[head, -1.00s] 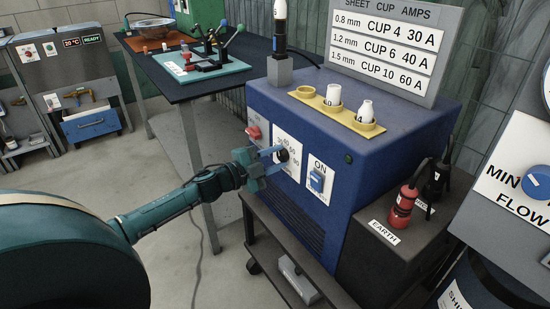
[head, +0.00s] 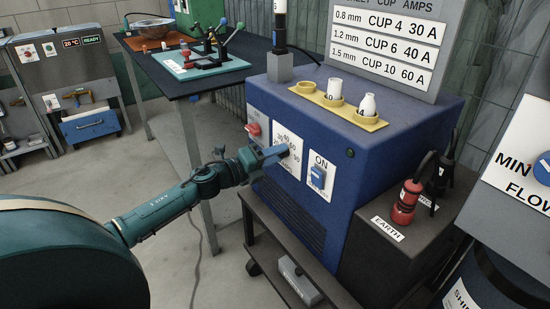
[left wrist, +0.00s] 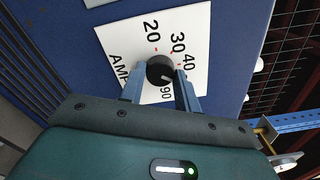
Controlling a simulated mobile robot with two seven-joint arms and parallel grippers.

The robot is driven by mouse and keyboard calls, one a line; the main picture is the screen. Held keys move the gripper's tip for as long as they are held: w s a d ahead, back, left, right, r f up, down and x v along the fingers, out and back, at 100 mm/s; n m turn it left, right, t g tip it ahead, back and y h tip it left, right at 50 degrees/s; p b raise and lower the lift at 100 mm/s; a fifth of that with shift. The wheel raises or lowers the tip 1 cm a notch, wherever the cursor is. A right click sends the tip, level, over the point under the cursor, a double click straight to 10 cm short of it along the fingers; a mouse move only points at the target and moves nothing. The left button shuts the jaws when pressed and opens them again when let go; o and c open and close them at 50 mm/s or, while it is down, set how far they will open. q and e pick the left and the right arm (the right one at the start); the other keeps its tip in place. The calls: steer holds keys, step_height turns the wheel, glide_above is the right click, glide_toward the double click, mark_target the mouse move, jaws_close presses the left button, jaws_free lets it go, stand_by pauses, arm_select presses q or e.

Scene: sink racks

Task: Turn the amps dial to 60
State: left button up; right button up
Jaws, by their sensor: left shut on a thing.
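The amps dial is a small black knob (left wrist: 160,69) on a white scale plate (left wrist: 196,28) on the front of the blue welder (head: 375,128). In the left wrist view the marks 20, 30, 40 and 90 show; a finger hides the scale between 40 and 90. A pale pointer line on the knob points toward the lower right, toward that hidden stretch; I cannot tell the exact setting. My left gripper (head: 282,150) is shut on the dial, one blue finger on each side, as the left wrist view (left wrist: 160,80) shows. My right gripper is out of view.
A red switch (head: 254,129) is left of the dial and a blue ON switch (head: 318,177) is right of it. A sign (head: 385,50) pairs 1.5 mm with CUP 10 and 60 A. A yellow cup holder (head: 352,117) stands on top.

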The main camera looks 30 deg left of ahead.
arm_select(q)
steer(key=shift+f+m, duration=0.1)
steer(key=shift+m, duration=0.7)
steer(key=shift+b, duration=0.3)
steer(key=o, duration=1)
steer(key=p+v, duration=0.1)
steer(key=v, duration=1.2)
steer(key=shift+s, duration=0.1)
